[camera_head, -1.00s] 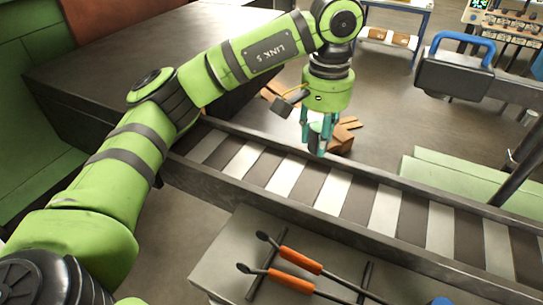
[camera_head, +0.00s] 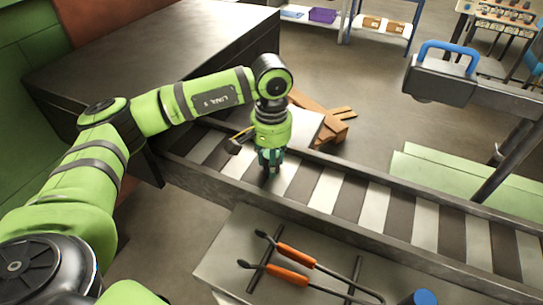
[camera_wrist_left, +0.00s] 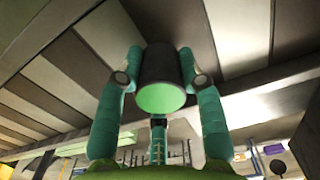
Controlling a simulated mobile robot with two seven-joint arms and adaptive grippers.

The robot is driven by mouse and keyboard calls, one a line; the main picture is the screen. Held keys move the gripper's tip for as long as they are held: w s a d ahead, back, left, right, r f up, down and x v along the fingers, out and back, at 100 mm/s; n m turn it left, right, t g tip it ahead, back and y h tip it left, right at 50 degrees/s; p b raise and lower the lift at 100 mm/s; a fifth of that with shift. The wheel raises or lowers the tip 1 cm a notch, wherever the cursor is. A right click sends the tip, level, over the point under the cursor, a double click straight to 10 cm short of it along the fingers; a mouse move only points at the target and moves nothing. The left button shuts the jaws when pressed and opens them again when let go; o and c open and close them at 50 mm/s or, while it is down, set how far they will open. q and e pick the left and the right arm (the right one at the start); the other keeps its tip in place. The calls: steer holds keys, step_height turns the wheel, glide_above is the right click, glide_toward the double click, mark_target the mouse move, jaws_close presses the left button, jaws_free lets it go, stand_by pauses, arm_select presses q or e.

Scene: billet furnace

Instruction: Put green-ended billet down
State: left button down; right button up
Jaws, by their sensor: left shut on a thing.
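The green-ended billet (camera_wrist_left: 163,75) is a short dark cylinder whose bright green end faces the camera in the left wrist view. My left gripper (camera_head: 270,162) is shut on it, with teal fingers on both sides of the billet. In the head view the gripper points down over the striped conveyor (camera_head: 325,190), near its left part. The fingers hide most of the billet there, and I cannot tell whether it touches the conveyor. The conveyor's light and dark bands also show in the left wrist view (camera_wrist_left: 60,75). My right gripper is not in view.
A large dark block (camera_head: 150,60) stands behind and left of the conveyor. Brown pieces (camera_head: 325,122) lie behind the gripper. A blue-handled dark box (camera_head: 440,82) overhangs at right. Orange-gripped tongs (camera_head: 297,255) lie on a grey bench in front. The conveyor's right part is clear.

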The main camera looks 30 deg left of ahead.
arm_select(q)
steer(key=shift+d+f, duration=0.1)
steer(key=shift+f, duration=0.05)
steer(key=c, duration=0.8)
jaws_free()
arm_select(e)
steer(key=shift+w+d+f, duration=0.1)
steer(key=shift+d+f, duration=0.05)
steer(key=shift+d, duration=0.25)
arm_select(q)
steer(key=shift+r, duration=0.35)
step_height(320, 180, up, 4)
steer(key=shift+w+b, duration=0.1)
steer(key=shift+b, duration=1)
step_height(320, 180, up, 6)
steer(key=shift+r+b, duration=0.25)
steer(key=shift+b, duration=0.35)
steer(key=shift+r, duration=0.6)
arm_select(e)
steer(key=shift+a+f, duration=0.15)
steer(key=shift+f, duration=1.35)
